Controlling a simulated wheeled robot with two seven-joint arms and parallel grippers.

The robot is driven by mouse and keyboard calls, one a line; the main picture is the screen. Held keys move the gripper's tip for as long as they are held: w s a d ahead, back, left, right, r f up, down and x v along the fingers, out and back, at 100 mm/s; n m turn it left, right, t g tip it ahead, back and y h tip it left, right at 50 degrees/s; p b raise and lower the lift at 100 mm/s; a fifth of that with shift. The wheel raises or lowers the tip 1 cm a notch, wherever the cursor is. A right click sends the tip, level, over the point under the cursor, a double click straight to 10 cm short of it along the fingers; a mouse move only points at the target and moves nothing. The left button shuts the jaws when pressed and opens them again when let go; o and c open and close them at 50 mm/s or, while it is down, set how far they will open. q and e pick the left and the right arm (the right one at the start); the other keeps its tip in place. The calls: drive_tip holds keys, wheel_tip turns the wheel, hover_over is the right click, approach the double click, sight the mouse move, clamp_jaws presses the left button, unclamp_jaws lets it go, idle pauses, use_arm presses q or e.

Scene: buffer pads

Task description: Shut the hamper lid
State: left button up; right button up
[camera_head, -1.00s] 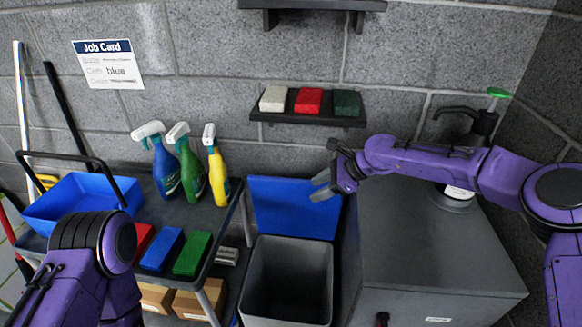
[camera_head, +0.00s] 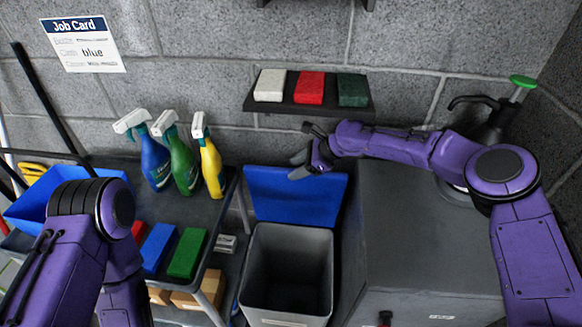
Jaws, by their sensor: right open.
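The hamper (camera_head: 287,270) is a grey open bin standing on the floor between the cart and the grey cabinet. Its blue lid (camera_head: 293,198) stands raised at the back, near the wall, and the dark inside shows. My right gripper (camera_head: 299,166) is open and empty at the lid's upper right edge; I cannot tell whether it touches the lid. My left arm (camera_head: 90,235) comes in at the lower left, over the cart; its gripper is out of view.
The cart (camera_head: 205,215) at left holds spray bottles (camera_head: 183,165), a blue bucket (camera_head: 40,195) and pads (camera_head: 187,252). A wall shelf (camera_head: 308,103) with three pads hangs above the lid. The grey cabinet (camera_head: 400,250) stands close on the right.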

sight(292, 170)
drive_tip(key=x, duration=0.2)
drive_tip(key=shift+w+a+f, duration=0.1)
drive_tip(key=shift+a+f, duration=0.1)
drive_tip(key=shift+f, duration=0.05)
drive_tip(key=shift+a+f, duration=0.15)
clamp_jaws()
drive_tip(key=shift+s+a+p, duration=0.1)
drive_tip(key=shift+s+p, duration=0.35)
drive_tip(key=s+a+f+n+t+b, duration=0.1)
drive_tip(key=s+f, duration=0.3)
drive_tip(key=s, duration=0.5)
drive_tip(key=s+a+f+t+b, duration=0.2)
drive_tip(key=s+f+b, duration=0.1)
drive_tip(key=s, duration=0.6)
drive_tip(key=shift+a+f+n, duration=0.2)
drive_tip(key=shift+f+n, duration=0.2)
drive_tip(key=shift+f, duration=0.3)
